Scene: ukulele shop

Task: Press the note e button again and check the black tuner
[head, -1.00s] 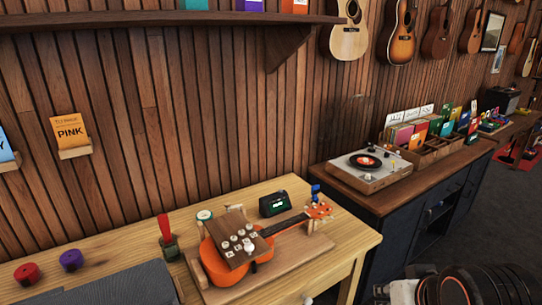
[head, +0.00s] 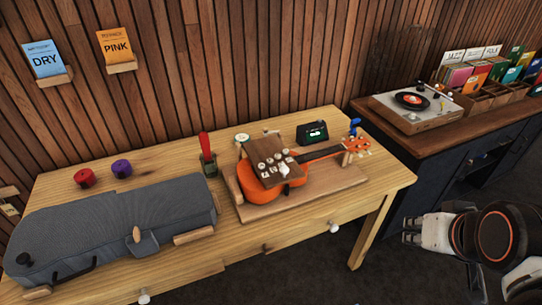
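An orange ukulele (head: 263,181) lies on a wooden cradle board on the workbench, its neck pointing right. A dark wooden board with several pale round buttons (head: 279,164) sits over its body. The lettering on the buttons is too small to read, so I cannot tell which is note e. The black tuner (head: 312,134) stands behind the neck with a small lit green screen. Its reading is not legible. A blue clip-like piece (head: 354,127) is at the headstock. My gripper (head: 408,231) is at the lower right, apart from the bench; its finger opening is unclear.
A grey case (head: 110,232) fills the bench's left front. Red (head: 85,178) and purple (head: 122,168) rolls and a red-handled tool (head: 206,150) stand behind it. A dark cabinet with a record player (head: 418,107) is at the right.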

